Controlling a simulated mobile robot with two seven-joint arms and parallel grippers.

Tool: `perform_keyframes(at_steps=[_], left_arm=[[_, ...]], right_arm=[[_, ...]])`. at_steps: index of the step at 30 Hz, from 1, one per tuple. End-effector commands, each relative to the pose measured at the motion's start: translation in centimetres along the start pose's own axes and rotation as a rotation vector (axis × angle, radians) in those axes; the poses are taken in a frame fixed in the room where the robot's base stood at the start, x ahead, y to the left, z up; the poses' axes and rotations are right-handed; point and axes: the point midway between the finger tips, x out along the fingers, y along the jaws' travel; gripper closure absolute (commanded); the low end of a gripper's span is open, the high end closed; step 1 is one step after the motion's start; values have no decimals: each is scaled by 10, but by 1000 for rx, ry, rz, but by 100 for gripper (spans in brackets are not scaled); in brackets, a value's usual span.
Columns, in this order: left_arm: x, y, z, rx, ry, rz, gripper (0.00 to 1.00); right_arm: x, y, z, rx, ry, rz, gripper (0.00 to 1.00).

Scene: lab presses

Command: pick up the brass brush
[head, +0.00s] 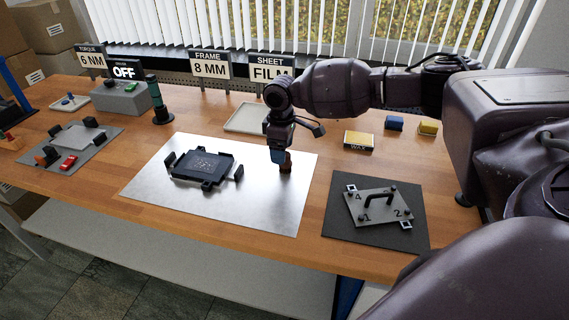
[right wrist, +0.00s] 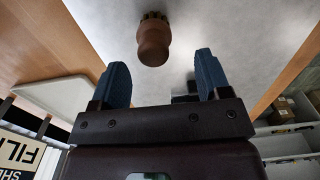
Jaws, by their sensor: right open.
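The brass brush (head: 287,167) is a small brown upright piece on the right part of the shiny metal sheet (head: 240,207). In the right wrist view the brush (right wrist: 153,40) shows a rounded brown knob, just beyond and between the fingertips. My right gripper (head: 278,157) points down right at the brush and partly hides it in the head view. In the right wrist view its two blue fingers (right wrist: 160,78) are apart with nothing between them. Whether a finger touches the brush I cannot tell. My left gripper is not in view.
A dark frame fixture (head: 203,166) sits left on the sheet. A dark mat with a handled, numbered plate (head: 374,206) lies to the right.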

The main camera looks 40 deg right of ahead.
Motion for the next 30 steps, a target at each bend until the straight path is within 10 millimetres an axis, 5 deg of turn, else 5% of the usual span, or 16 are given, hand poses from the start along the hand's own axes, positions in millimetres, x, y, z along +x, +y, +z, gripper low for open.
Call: perform_keyframes(at_steps=[15,24,30], left_arm=[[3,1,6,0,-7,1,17],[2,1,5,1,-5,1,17],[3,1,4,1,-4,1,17]], right_arm=[[53,5,9,0,1,1,30],[56,5,9,1,3,2,30],[56,5,9,1,2,2,60]])
